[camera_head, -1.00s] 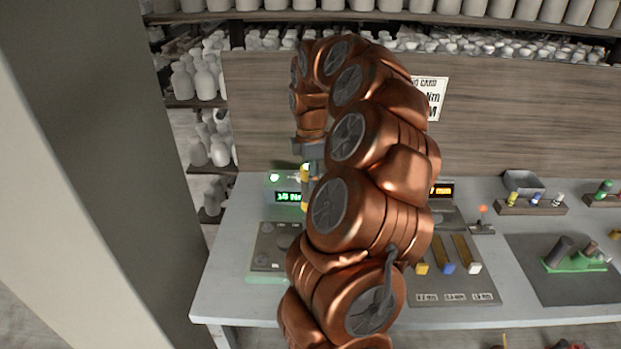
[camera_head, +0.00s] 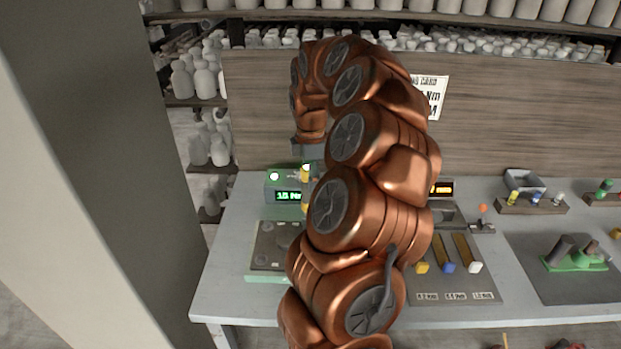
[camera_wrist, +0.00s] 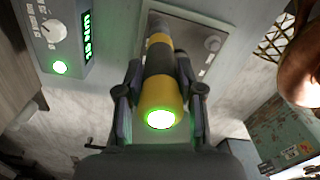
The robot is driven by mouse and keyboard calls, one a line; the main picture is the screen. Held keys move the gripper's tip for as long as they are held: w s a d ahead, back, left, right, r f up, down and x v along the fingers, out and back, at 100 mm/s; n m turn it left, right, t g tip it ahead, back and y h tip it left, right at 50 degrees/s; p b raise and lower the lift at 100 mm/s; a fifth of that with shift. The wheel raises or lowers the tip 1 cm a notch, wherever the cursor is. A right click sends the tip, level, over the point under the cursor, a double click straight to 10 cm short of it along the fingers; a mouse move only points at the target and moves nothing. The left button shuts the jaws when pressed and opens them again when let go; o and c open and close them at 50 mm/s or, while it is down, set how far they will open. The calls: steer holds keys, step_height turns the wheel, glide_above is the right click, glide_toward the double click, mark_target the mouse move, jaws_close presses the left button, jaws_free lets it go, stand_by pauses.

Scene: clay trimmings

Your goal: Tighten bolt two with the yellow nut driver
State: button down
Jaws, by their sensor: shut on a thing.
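The yellow nut driver (camera_wrist: 160,93) has yellow and dark grey bands and a glowing green end cap in the wrist view. My gripper (camera_wrist: 160,104) is shut around its handle. In the head view a bit of the driver's yellow (camera_head: 305,173) shows below my gripper, with my arm covering much of it. The driver points down at the bolt plate (camera_head: 266,262) at the bench's left. A round grey bolt head (camera_wrist: 213,44) shows beside the driver in the wrist view. The driver's tip and the bolt under it are hidden, so I cannot tell their contact.
A controller box (camera_head: 283,189) with a green display and lit green lamp stands behind the plate. Right of my arm lie a panel with yellow, blue and white sliders (camera_head: 450,268), a rack of small drivers (camera_head: 531,206) and a dark mat with a green fixture (camera_head: 575,262).

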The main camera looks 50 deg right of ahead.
steer(key=shift+s+f+b, duration=0.1)
steer(key=shift+f+b, duration=0.75)
steer(key=shift+f, duration=0.05)
stand_by(4.7)
